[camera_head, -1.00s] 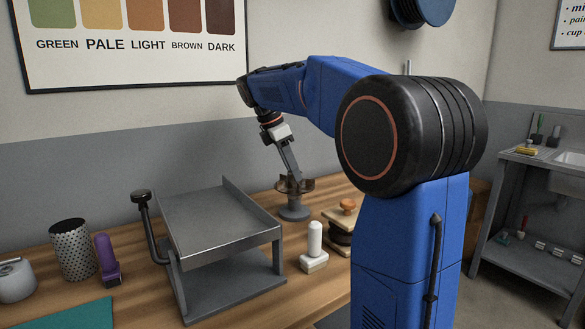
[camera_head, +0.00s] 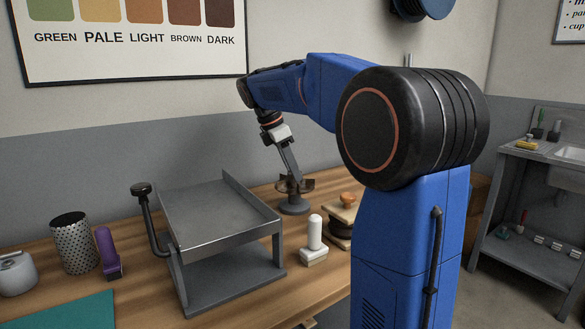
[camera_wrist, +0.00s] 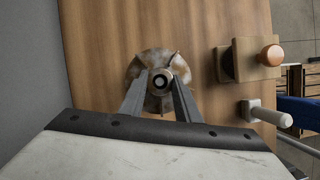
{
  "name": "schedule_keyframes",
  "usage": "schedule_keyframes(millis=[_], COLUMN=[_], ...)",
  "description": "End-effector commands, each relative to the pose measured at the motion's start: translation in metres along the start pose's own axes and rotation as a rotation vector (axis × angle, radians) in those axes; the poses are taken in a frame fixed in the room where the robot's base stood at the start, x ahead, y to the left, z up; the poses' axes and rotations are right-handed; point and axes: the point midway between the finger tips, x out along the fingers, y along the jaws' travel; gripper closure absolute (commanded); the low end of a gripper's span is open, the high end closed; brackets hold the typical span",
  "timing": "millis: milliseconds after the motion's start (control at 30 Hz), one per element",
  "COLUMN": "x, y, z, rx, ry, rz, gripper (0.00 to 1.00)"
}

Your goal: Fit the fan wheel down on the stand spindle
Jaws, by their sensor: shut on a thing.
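The fan wheel (camera_head: 307,184) is a brownish, bladed wheel just above the grey stand (camera_head: 294,208) on the wooden bench. In the wrist view the wheel (camera_wrist: 144,67) surrounds a round grey hub with a dark centre. My gripper (camera_head: 291,178) reaches down at a tilt from the upper left and is shut on the fan wheel at its hub. In the wrist view the two fingers of my gripper (camera_wrist: 161,80) flank the hub. The spindle is hidden by wheel and fingers, so I cannot tell how far the wheel sits on it.
A grey metal tray rack (camera_head: 225,215) stands left of the stand. A white-handled tool (camera_head: 314,240) and a wooden block with an orange knob (camera_head: 347,200) stand to the right. A perforated cup (camera_head: 74,245) and a purple object (camera_head: 107,253) are far left.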

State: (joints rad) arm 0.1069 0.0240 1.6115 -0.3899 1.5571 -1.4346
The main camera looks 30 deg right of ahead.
Motion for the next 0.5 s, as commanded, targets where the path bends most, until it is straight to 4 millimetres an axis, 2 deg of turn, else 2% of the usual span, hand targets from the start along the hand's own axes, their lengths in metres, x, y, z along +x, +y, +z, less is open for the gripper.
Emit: schedule_keyframes(millis=[67, 100, 200, 500], x=[0.0013, 0.0017, 0.0015, 0.0007], y=[-0.0002, -0.0002, -0.0002, 0.0001], z=[-0.0005, -0.0006, -0.0006, -0.0008], rx=[0.0, 0.0, 0.0, 0.0], ry=[0.0, 0.0, 0.0, 0.0], rz=[0.0, 0.0, 0.0, 0.0], gripper=[1.0, 0.68, 0.49, 0.49])
